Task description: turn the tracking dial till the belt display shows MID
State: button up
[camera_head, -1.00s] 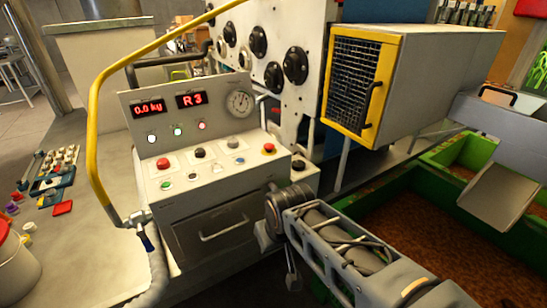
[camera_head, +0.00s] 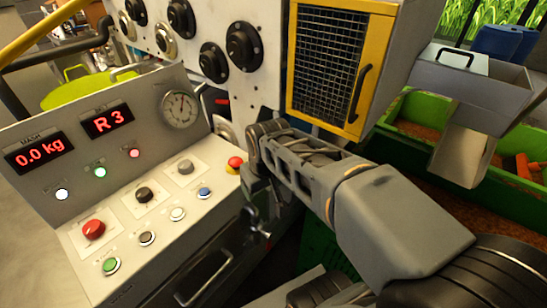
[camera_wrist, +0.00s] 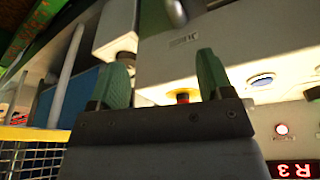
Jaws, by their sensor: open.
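The control panel (camera_head: 62,198) stands at the left in the head view. Its right red-lit display (camera_head: 107,121) reads R 3 and shows upside down in the wrist view (camera_wrist: 292,170). The sloped top carries a black knob (camera_head: 143,194) and a grey knob (camera_head: 185,167); I cannot read which is the tracking dial. My gripper (camera_head: 260,225) hangs just right of the panel's right edge, apart from both knobs. In the wrist view its two green fingers (camera_wrist: 163,75) are spread with nothing between them. Its fingertips in the head view are small and dark.
A red and yellow stop button (camera_head: 235,165) sits at the panel's right end, close to my wrist. A red button (camera_head: 94,230) and several small buttons share the panel. A yellow-framed mesh cage (camera_head: 328,60) stands behind my arm. A green bin (camera_head: 510,195) is at right.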

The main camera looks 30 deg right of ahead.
jog(key=shift+o, duration=1.3)
jog(key=shift+n+g, duration=0.8)
jog(key=shift+n, duration=0.1)
jog(key=w+d+r, duration=0.1)
jog(key=w, duration=0.2)
jog(key=w+d+r+p, duration=0.1)
jog(key=w, duration=0.2)
jog(key=w+d+p, duration=0.1)
jog(key=w+d, duration=0.1)
jog(key=w, duration=0.1)
jog(key=shift+w+r, duration=0.2)
jog(key=shift+r, duration=0.2)
jog(key=w+d+f+n+g+p, duration=0.1)
jog(key=w+d+f+n, duration=0.1)
jog(key=w+d, duration=0.5)
jog(key=f, duration=0.4)
jog(key=w+f+p, duration=0.1)
jog(key=f, duration=0.3)
jog(key=a+f, duration=0.1)
jog(key=f, duration=0.3)
jog(key=shift+w+f, duration=0.25)
jog(key=shift+w, duration=0.05)
jog(key=shift+f+p, duration=0.35)
jog(key=shift+f, duration=0.55)
jog(key=c, duration=0.9)
